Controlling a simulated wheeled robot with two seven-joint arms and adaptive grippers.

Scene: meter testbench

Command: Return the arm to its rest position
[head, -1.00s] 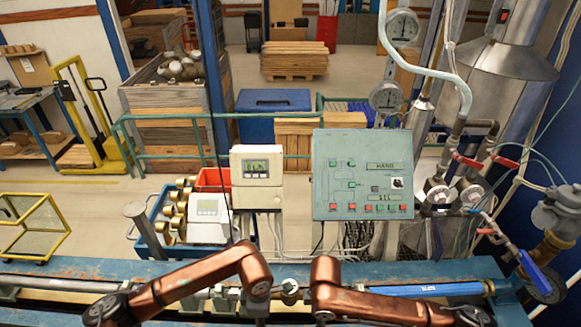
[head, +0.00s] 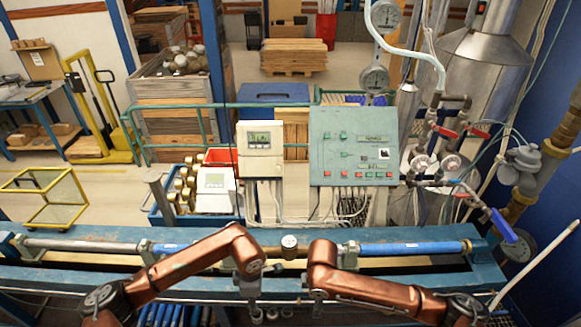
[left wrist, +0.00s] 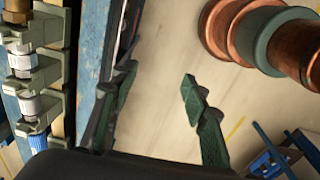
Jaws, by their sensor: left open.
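My left arm (head: 195,262) comes in from the left, bent at a joint over the front edge of the bench. Its left gripper (head: 254,308) hangs down at the lower picture edge and is small there. In the left wrist view, the left gripper (left wrist: 158,78) has its two dark green fingers apart, with only pale floor between them. My right arm (head: 370,288) comes in from the right in a similar bent pose. Its right gripper (head: 318,303) hangs down near the left one, too small to tell its jaws. The two grippers are apart.
The blue bench (head: 60,254) carries a pipe line with a blue pipe (head: 410,248) just beyond my arms. Behind it stand a white meter (head: 260,148), a green control panel (head: 353,146) and a blue crate (head: 160,218) of fittings. Valves and piping (head: 440,165) stand at right.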

